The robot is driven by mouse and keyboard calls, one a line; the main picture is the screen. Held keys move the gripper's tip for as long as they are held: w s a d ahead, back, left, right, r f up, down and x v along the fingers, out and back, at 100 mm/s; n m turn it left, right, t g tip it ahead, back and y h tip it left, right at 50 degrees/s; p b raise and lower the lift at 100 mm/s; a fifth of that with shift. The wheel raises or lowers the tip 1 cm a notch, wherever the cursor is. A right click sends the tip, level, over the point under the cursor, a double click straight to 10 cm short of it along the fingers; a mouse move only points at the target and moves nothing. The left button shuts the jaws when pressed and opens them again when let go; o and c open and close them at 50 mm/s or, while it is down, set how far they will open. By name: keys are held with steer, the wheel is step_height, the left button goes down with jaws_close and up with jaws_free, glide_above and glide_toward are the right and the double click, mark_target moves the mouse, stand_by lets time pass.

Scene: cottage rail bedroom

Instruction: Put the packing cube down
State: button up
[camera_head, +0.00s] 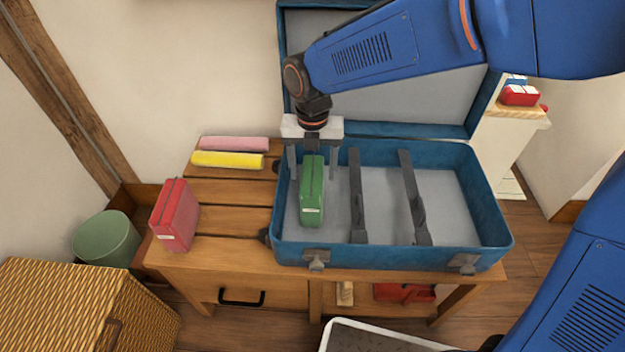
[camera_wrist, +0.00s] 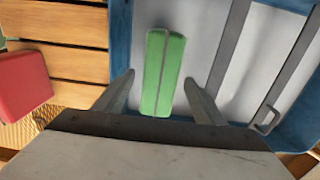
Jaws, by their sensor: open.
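The green packing cube (camera_head: 312,192) stands upright in the left compartment of the open blue suitcase (camera_head: 400,262), left of the first grey divider. My gripper (camera_head: 313,170) is over that compartment, pointing down, with its fingers on either side of the cube. In the wrist view the green packing cube (camera_wrist: 163,72) lies between the two spread fingertips (camera_wrist: 158,85), with a gap on each side. My gripper is open and not clamped on it. The bottom of the cube is hard to make out.
A red packing cube (camera_head: 175,215) stands on the wooden bench (camera_head: 225,222) left of the suitcase. Pink (camera_head: 234,143) and yellow (camera_head: 228,160) rolls lie behind it. Two grey dividers (camera_head: 357,200) cross the suitcase; its middle and right compartments are empty. The raised lid (camera_head: 400,110) stands behind.

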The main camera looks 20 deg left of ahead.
steer(key=shift+r, duration=3.1)
steer(key=d+r+m+t+y, duration=0.1)
steer(key=d+r+m, duration=0.2)
steer(key=d+m, duration=0.9)
steer(key=d+r+m+t, duration=0.1)
steer(key=d+r+m, duration=0.2)
steer(key=d+m, duration=0.85)
steer(key=s+d+f+m+t, duration=0.1)
steer(key=s+d+m, duration=0.3)
steer(key=d, duration=0.3)
steer(key=s+d+f+m+t, duration=0.1)
steer(key=s+d+m, duration=0.3)
steer(key=d+m, duration=0.2)
steer(key=s+d+f+m+h, duration=0.1)
steer(key=s+d+m, duration=0.3)
steer(key=d, duration=0.4)
steer(key=shift+s+d+m+t, duration=0.2)
steer(key=shift+s+m+t, duration=0.2)
steer(key=shift+m, duration=0.25)
